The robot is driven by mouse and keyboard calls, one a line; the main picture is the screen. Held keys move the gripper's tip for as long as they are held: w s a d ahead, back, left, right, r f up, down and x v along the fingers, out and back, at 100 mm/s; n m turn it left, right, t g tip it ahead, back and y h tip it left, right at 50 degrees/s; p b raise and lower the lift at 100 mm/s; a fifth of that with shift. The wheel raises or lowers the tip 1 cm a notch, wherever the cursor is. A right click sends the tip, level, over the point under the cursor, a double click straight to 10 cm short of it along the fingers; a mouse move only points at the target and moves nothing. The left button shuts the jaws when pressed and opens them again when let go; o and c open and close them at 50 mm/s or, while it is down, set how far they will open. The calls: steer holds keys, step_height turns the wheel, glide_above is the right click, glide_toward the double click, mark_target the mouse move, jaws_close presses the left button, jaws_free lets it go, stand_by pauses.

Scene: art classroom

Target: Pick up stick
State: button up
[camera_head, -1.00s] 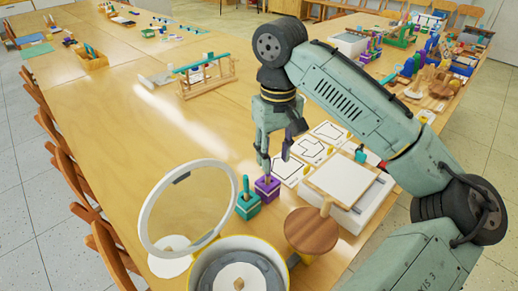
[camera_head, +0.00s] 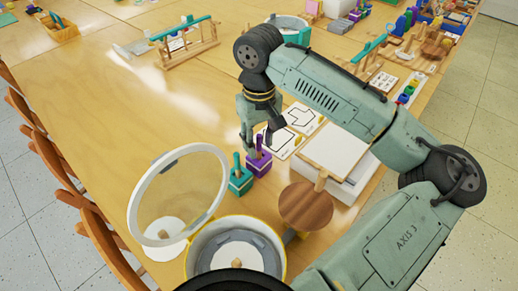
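A purple block (camera_head: 257,164) stands on the table with a short purple stick (camera_head: 259,143) upright in it. A teal block (camera_head: 241,184) with a teal stick (camera_head: 237,160) stands beside it, nearer the camera and to the left. My gripper (camera_head: 258,141) points down at the purple block. Its fingers are apart, one on each side of the purple stick in the picture. I cannot tell whether a finger touches the stick. The teal stick stands clear of the fingers.
A round wooden disc (camera_head: 306,207) and a white box with a board (camera_head: 336,146) are at the right. Outline cards (camera_head: 304,118) lie behind.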

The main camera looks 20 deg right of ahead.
steer(key=shift+f, duration=1.15)
steer(key=shift+c, duration=0.6)
jaws_close()
steer(key=shift+r, duration=0.15)
